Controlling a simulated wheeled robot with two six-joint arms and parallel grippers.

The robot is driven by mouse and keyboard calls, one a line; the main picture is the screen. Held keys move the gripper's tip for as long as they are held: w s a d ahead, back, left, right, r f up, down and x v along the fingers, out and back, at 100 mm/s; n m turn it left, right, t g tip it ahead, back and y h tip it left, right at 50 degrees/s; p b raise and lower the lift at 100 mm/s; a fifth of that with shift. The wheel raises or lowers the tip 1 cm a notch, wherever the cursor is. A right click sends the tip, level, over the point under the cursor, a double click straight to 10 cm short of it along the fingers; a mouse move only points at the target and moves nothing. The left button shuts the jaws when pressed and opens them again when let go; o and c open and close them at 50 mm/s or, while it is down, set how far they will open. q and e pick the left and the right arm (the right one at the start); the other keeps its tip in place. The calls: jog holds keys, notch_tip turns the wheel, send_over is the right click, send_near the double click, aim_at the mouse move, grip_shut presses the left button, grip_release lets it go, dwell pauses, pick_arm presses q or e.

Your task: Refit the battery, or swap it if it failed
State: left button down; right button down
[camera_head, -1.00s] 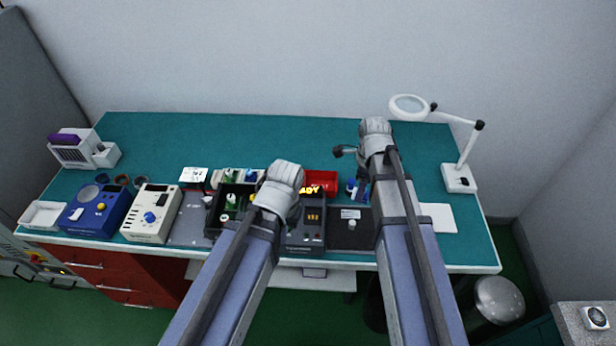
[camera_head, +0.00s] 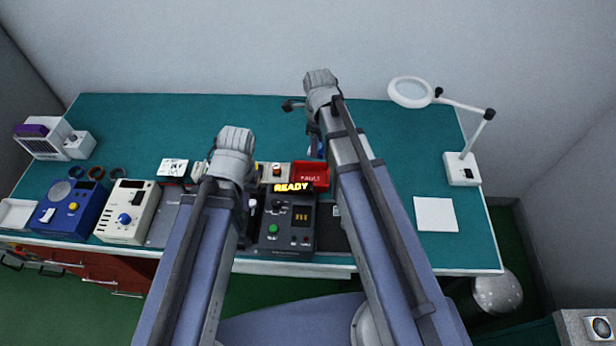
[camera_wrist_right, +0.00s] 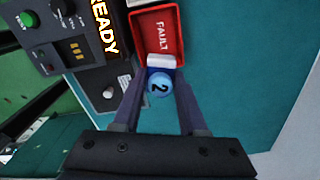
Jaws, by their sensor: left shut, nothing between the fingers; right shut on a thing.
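My right gripper (camera_wrist_right: 158,100) is shut on a blue battery (camera_wrist_right: 159,84) marked "2" with a white end, as the right wrist view shows. It holds the battery beside the red FAULT bin (camera_wrist_right: 145,38), which also shows in the head view (camera_head: 310,174); I cannot tell the height. The dark tester (camera_head: 288,225) shows a yellow "READY" sign (camera_head: 291,187). It has a green button and a small display. My left gripper (camera_head: 235,140) is shut and empty above the bench, left of the tester. Its fingertips are hidden behind its wrist.
A blue device (camera_head: 65,208) and a cream device (camera_head: 126,210) stand at the left. A white charger-like unit (camera_head: 45,140) is at the far left. A magnifier lamp (camera_head: 463,170) and a white sheet (camera_head: 436,214) are at the right. The back of the green bench is clear.

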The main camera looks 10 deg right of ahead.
notch_tip(320, 180, down, 6)
jog(key=b, duration=0.5)
jog(key=shift+r, duration=0.15)
jog(key=shift+c, duration=1.8)
grip_release()
jog(key=shift+r, duration=0.1)
notch_tip(320, 180, up, 8)
jog(key=p, duration=0.7)
jog(key=shift+p, duration=0.35)
jog(key=shift+f, duration=0.25)
